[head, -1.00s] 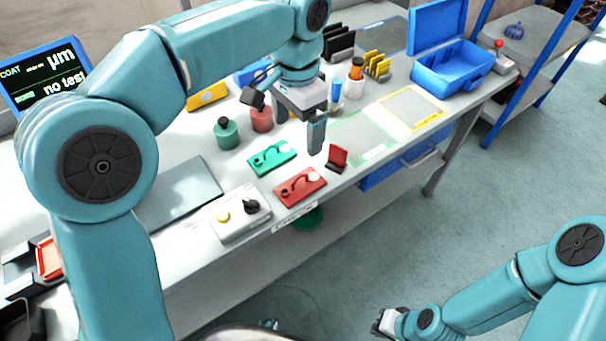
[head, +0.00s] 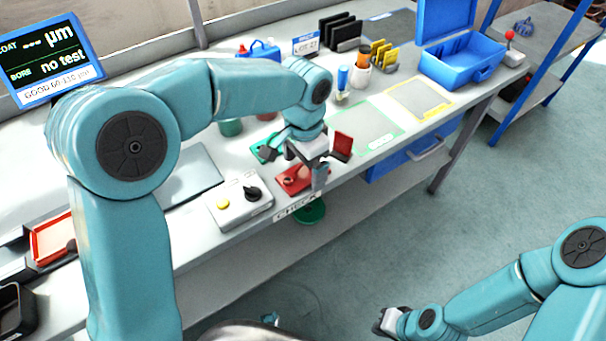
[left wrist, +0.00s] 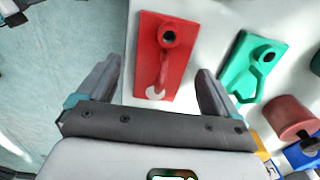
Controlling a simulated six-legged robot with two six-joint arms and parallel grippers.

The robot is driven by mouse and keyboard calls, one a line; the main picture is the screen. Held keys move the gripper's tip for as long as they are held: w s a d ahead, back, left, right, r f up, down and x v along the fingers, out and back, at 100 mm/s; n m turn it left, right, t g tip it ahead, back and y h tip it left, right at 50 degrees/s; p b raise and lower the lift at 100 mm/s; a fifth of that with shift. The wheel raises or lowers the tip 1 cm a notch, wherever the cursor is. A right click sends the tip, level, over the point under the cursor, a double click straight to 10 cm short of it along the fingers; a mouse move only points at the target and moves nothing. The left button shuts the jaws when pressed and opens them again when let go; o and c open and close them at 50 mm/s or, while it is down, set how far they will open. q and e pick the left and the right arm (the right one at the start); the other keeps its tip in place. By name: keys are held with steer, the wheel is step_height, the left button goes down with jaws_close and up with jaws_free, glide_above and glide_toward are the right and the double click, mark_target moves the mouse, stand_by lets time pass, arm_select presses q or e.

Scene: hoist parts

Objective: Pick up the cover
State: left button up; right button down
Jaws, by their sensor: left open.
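I cannot tell for certain which part is the cover. A flat red plate (head: 289,184) lies near the bench's front edge. The left wrist view shows the red plate (left wrist: 176,73) with a dark round hole, a raised red curved piece and a pale disc. My left gripper (head: 294,168) is open above it, partly hiding it in the head view. A small red piece (head: 343,144) stands upright just beyond. My right gripper (head: 385,322) is low, far from the bench; its jaws are unclear.
A similar green plate (left wrist: 255,68) lies beside the red one. A dull red cylinder (left wrist: 288,117) stands further along. A control box (head: 238,204) with a yellow button and black knob sits left of the red plate. An open blue case (head: 462,70) stands at the back right.

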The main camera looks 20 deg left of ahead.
arm_select(q)
steer(key=shift+f, duration=0.45)
steer(key=shift+r, duration=0.1)
steer(key=c, duration=1.3)
